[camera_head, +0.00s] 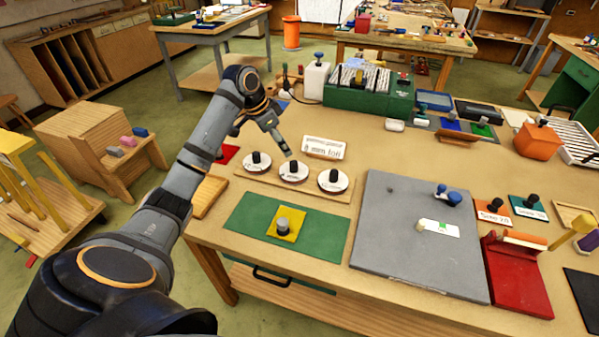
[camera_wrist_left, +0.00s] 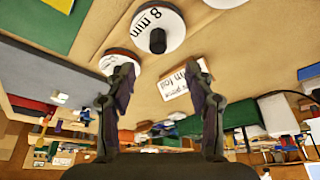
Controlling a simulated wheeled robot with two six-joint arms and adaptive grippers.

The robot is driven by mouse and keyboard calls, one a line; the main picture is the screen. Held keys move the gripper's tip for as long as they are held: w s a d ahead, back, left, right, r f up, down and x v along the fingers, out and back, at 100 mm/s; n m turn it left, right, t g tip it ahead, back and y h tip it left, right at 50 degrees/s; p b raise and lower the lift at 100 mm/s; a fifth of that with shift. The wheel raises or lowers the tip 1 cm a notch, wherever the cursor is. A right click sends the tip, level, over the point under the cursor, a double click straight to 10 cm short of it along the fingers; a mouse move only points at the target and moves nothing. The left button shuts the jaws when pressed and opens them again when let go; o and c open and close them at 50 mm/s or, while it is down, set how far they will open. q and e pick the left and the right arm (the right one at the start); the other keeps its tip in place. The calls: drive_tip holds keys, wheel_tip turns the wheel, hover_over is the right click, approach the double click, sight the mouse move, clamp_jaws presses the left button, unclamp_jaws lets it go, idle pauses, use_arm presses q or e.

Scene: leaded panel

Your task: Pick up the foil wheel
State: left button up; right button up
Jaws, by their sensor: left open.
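Three white wheels with black knobs stand in a row on a wooden strip (camera_head: 322,194): a left one (camera_head: 247,163), a middle one (camera_head: 293,177) and a right one (camera_head: 340,186). A white sign (camera_head: 324,148) behind them reads "mm foil". In the left wrist view, a wheel marked "8 mm" (camera_wrist_left: 172,28) lies beyond my fingertips, and another wheel (camera_wrist_left: 110,62) is partly hidden behind one finger. The sign (camera_wrist_left: 178,86) shows between the fingers. My left gripper (camera_head: 288,151) is open and empty, above and behind the middle wheel.
A green mat (camera_head: 245,228) with a yellow block lies in front of the wheels. A large grey board (camera_head: 400,250) lies to their right, with a white label and blue knobs. A green rack (camera_head: 360,97) and a white bottle (camera_head: 316,80) stand behind.

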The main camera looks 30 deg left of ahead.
sight(293, 162)
use_arm(q)
drive_tip(key=x, duration=0.3)
drive_tip(key=shift+s+d+f+p, duration=0.2)
drive_tip(key=shift+s+f+p, duration=0.05)
drive_tip(key=shift+f+p, duration=0.1)
use_arm(e)
drive_tip(key=s+g, duration=0.1)
drive_tip(key=s, duration=0.6)
use_arm(q)
drive_tip(key=x, duration=0.1)
drive_tip(key=p+x, duration=0.1)
drive_tip(key=shift+w+d+f, duration=0.15)
drive_tip(key=shift+w+f, duration=0.1)
drive_tip(key=shift+w, duration=0.1)
drive_tip(key=x, duration=0.3)
drive_tip(key=shift+w+f+p, duration=0.15)
drive_tip(key=shift+f+p, duration=0.1)
drive_tip(key=shift+p, duration=0.05)
drive_tip(key=shift+w+f, duration=0.1)
drive_tip(key=c, duration=0.4)
clamp_jaws()
use_arm(e)
drive_tip(key=shift+t, duration=0.3)
drive_tip(key=w+r, duration=0.2)
drive_tip(key=w, duration=0.1)
drive_tip(key=shift+w+r, duration=0.1)
drive_tip(key=shift+w, duration=0.2)
